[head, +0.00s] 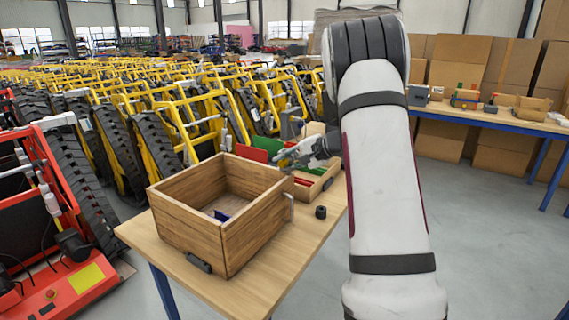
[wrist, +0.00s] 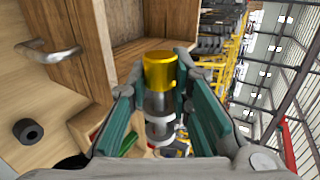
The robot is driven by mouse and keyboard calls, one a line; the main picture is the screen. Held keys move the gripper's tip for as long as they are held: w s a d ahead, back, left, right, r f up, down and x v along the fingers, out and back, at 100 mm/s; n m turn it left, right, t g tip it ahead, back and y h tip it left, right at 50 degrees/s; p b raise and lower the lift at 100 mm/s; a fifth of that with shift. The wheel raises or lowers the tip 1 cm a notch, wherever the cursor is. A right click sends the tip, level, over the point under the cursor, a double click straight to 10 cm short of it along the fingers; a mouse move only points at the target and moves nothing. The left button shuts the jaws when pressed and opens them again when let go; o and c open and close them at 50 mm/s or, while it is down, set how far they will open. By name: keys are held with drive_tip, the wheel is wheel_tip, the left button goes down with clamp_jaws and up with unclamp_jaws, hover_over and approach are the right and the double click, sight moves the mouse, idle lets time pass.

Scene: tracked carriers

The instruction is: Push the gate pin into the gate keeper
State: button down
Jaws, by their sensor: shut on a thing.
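My gripper (head: 285,155) is beyond the large wooden crate, above a low wooden tray. In the wrist view my gripper (wrist: 157,90) has its teal-padded fingers on either side of a metal pin with a gold cap (wrist: 160,71), which looks like the gate pin. Silver rings show around its shaft lower down. The pin is too small to make out in the head view. A bent silver metal piece (wrist: 48,52) sticks out from a wooden wall in the wrist view. I cannot tell whether it is the gate keeper.
The large wooden crate (head: 213,233) stands on the table (head: 262,283) with a blue piece inside. The low tray (head: 323,188) holds red and green pieces. Yellow tracked carriers stand behind.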

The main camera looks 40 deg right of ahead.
drive_tip(key=shift+d+r+h, duration=0.25)
drive_tip(key=shift+d+h, duration=0.05)
drive_tip(key=shift+d, duration=0.8)
drive_tip(key=c, duration=1.4)
unclamp_jaws()
drive_tip(key=shift+o, duration=0.2)
drive_tip(key=shift+s, duration=0.15)
drive_tip(key=v, duration=0.5)
drive_tip(key=shift+s+a, duration=0.15)
drive_tip(key=shift+s, duration=0.05)
drive_tip(key=shift+s+a+r, duration=0.15)
drive_tip(key=shift+s+r, duration=0.05)
drive_tip(key=shift+s, duration=0.3)
drive_tip(key=shift+s+a+r, duration=0.1)
drive_tip(key=shift+s+r, duration=0.05)
drive_tip(key=shift+s, duration=0.3)
drive_tip(key=shift+y, duration=0.4)
drive_tip(key=shift+c, duration=0.4)
